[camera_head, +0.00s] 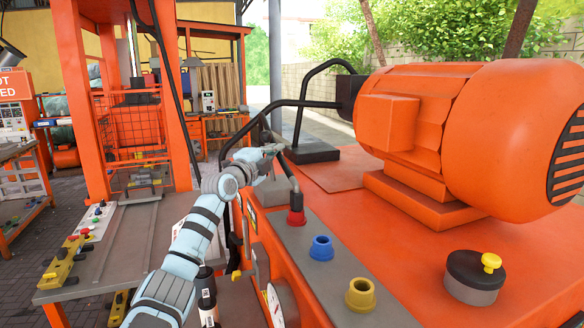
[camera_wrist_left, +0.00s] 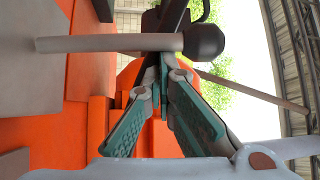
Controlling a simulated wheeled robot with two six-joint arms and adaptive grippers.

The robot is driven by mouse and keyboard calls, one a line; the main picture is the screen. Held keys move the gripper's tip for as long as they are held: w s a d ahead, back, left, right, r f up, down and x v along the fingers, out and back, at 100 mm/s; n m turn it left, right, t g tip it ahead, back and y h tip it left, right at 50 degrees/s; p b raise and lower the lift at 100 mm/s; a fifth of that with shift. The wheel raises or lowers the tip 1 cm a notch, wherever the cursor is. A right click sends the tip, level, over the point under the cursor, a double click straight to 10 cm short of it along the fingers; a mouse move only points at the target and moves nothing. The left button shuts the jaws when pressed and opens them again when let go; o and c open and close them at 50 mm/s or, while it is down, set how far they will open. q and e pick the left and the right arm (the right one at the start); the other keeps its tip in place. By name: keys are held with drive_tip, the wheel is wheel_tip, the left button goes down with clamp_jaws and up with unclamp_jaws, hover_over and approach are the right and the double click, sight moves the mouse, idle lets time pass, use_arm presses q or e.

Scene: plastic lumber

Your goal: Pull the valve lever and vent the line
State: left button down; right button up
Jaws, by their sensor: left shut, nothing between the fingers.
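The lever (camera_head: 289,177) rises tilted from a red base (camera_head: 296,216) on the grey strip along the orange machine's near edge. In the left wrist view, a grey rod (camera_wrist_left: 100,43) ending in a black knob (camera_wrist_left: 204,41) crosses in front of my fingertips. My left gripper (camera_head: 274,151) is at the lever's upper end in the head view. Its teal-padded fingers (camera_wrist_left: 165,62) are shut with nothing between them. Whether they touch the rod is unclear. My right gripper is in neither view.
A blue socket (camera_head: 321,248) and a yellow socket (camera_head: 360,296) follow along the strip. A large orange motor (camera_head: 450,130) stands behind. A black cap with a yellow knob (camera_head: 490,263) is at right. Black bent pipes (camera_head: 300,103) rise beyond the gripper.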

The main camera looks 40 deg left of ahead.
use_arm(q)
drive_tip(key=s+n+t+b, duration=0.1)
drive_tip(key=b, duration=0.1)
drive_tip(key=a+f+n+y+b, duration=0.1)
drive_tip(key=b, duration=0.1)
drive_tip(key=shift+s+f+t, duration=0.1)
drive_tip(key=shift+s+t, duration=0.3)
drive_tip(key=shift+s+a+n+t+y+b, duration=0.35)
drive_tip(key=shift+n+b, duration=0.25)
drive_tip(key=shift+b, duration=0.3)
drive_tip(key=shift+d, duration=0.1)
